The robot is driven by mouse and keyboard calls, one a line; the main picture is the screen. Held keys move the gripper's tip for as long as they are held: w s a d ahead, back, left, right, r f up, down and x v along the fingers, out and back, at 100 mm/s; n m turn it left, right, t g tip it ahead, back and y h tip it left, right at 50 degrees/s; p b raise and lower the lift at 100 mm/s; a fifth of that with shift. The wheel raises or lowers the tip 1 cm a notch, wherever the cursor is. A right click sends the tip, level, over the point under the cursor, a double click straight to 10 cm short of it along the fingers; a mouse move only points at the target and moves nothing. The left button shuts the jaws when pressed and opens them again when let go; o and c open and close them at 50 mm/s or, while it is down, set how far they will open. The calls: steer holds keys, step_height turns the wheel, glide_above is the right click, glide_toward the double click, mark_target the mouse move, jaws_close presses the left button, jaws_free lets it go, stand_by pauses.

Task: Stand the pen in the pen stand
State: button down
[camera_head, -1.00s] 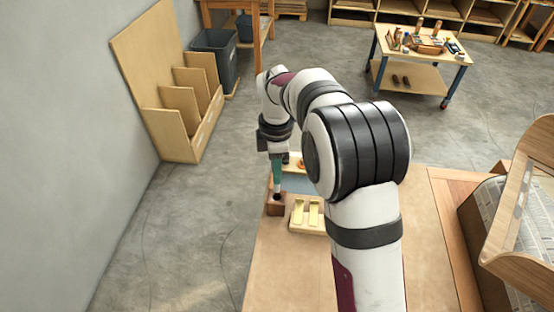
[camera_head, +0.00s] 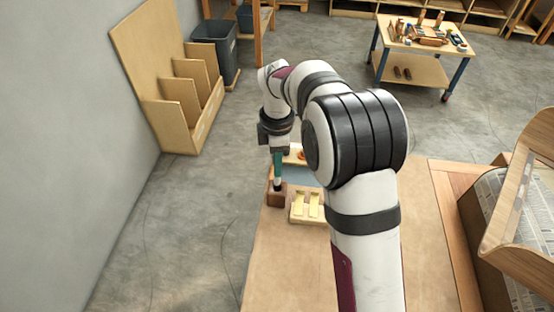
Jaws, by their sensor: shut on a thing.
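The pen (camera_head: 278,168) is green with a dark lower part and is upright. My gripper (camera_head: 278,151) is shut on its upper part. The pen stand (camera_head: 276,199) is a small brown block near the left edge of the table. The pen's lower end is right over the stand's top and overlaps it in the picture. I cannot tell whether the tip is inside the hole or just above it. The fingertips are small and partly hidden by the wrist.
A pale yellow tray (camera_head: 306,219) with two slots lies right of the stand. A blue-grey mat (camera_head: 299,178) lies behind, with a light holder (camera_head: 294,158) beyond it. My arm covers much of the table's middle. The front left of the table (camera_head: 285,265) is clear.

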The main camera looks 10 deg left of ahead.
mark_target(277, 183)
steer(key=shift+f, duration=2.6)
steer(key=shift+f, duration=0.6)
stand_by(0.5)
steer(key=shift+c, duration=2.3)
jaws_free()
steer(key=shift+r, duration=3)
